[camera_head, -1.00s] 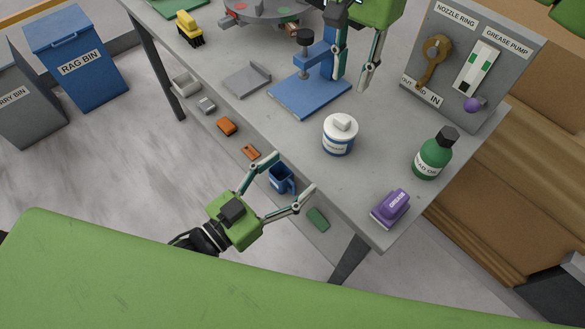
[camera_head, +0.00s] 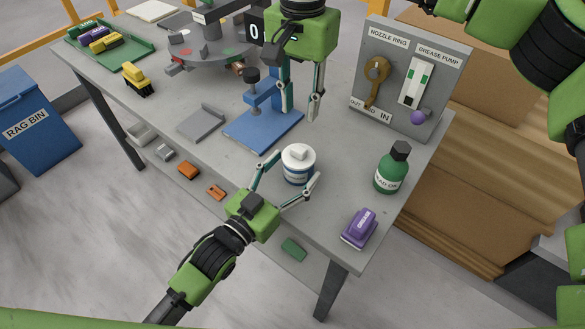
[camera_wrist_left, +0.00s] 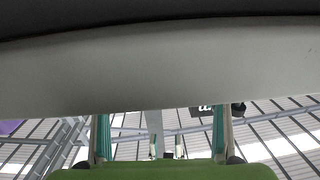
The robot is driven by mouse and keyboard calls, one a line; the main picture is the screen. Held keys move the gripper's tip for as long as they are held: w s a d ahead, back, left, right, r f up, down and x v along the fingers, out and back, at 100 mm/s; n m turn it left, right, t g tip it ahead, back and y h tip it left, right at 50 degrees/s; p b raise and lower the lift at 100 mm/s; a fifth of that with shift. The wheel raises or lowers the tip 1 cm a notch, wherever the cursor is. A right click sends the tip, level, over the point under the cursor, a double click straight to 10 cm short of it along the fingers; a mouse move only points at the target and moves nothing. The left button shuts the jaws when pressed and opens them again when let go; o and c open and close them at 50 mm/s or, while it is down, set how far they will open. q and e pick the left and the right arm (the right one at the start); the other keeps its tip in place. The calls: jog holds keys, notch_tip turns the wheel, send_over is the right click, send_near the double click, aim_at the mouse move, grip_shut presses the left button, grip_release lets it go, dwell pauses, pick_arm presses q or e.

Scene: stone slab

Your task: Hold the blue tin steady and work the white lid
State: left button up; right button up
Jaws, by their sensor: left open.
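The blue tin (camera_head: 294,179), a small round tub with a white band, stands upright on the grey slab in the head view. The white lid (camera_head: 298,154), with a raised block on top, sits on it. My left gripper (camera_head: 296,167) is open at the tin's near side, one finger to its left and one to its right; I cannot tell whether they touch it. In the wrist view its fingers (camera_wrist_left: 162,138) stand apart, and I cannot make out the tin. My right gripper (camera_head: 300,114) is open, fingers pointing down, beyond the tin beside the blue press stand.
The blue press stand (camera_head: 262,130) is behind the tin. A green bottle (camera_head: 391,173) and a purple grease block (camera_head: 360,230) stand to its right. A panel (camera_head: 440,75) with a nozzle ring and pump rises at the back right. The grey tray (camera_head: 200,122) lies left.

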pick_arm(q)
jog(key=shift+w, duration=0.1)
jog(key=c, duration=1.7)
